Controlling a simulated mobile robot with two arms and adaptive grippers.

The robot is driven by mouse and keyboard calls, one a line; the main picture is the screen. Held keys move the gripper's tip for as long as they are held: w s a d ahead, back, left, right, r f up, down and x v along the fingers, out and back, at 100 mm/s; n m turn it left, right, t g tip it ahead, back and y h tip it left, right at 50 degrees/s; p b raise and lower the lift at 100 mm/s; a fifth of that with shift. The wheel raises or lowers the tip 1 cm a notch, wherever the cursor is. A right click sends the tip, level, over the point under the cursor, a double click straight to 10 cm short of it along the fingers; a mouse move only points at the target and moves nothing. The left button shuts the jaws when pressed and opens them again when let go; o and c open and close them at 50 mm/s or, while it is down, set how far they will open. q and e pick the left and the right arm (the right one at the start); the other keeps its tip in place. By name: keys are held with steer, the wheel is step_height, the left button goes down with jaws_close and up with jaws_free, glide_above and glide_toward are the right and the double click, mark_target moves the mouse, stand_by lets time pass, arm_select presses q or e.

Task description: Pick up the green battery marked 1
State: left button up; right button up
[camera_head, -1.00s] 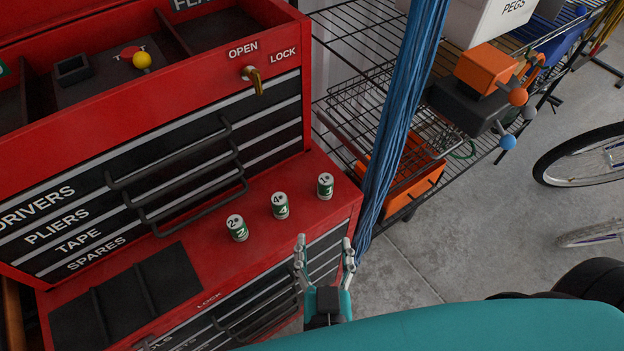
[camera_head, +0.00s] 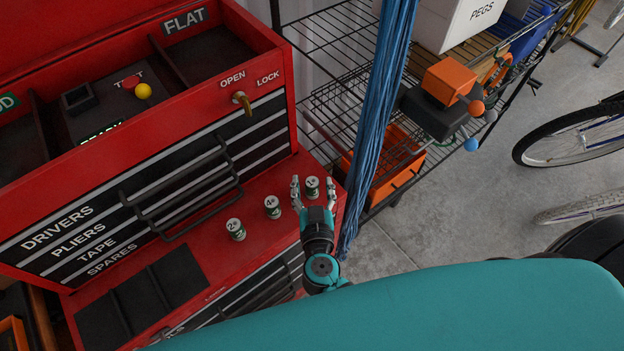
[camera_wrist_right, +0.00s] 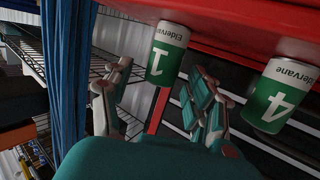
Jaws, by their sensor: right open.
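The green and white battery marked 1 (camera_head: 312,187) stands upright on the red ledge of the tool chest, the rightmost of three. It also shows in the right wrist view (camera_wrist_right: 166,54), with its 1 visible between my fingers. My right gripper (camera_head: 313,190) is open, its fingers on either side of this battery and apart from it as far as I can see. The battery marked 4 (camera_head: 272,207) stands to the left and also shows in the wrist view (camera_wrist_right: 282,94). The battery marked 2 (camera_head: 236,229) stands further left. My left gripper is not in view.
The red tool chest (camera_head: 200,120) rises behind the batteries, with a drawer handle (camera_head: 190,190) close by. Blue cables (camera_head: 378,110) hang just right of the ledge. A wire shelf (camera_head: 330,50) stands beyond, with an orange bin (camera_head: 385,175).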

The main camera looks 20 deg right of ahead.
steer(key=shift+x, duration=0.9)
steer(key=shift+f, duration=0.1)
steer(key=shift+s, duration=0.1)
steer(key=shift+c, duration=0.4)
jaws_close()
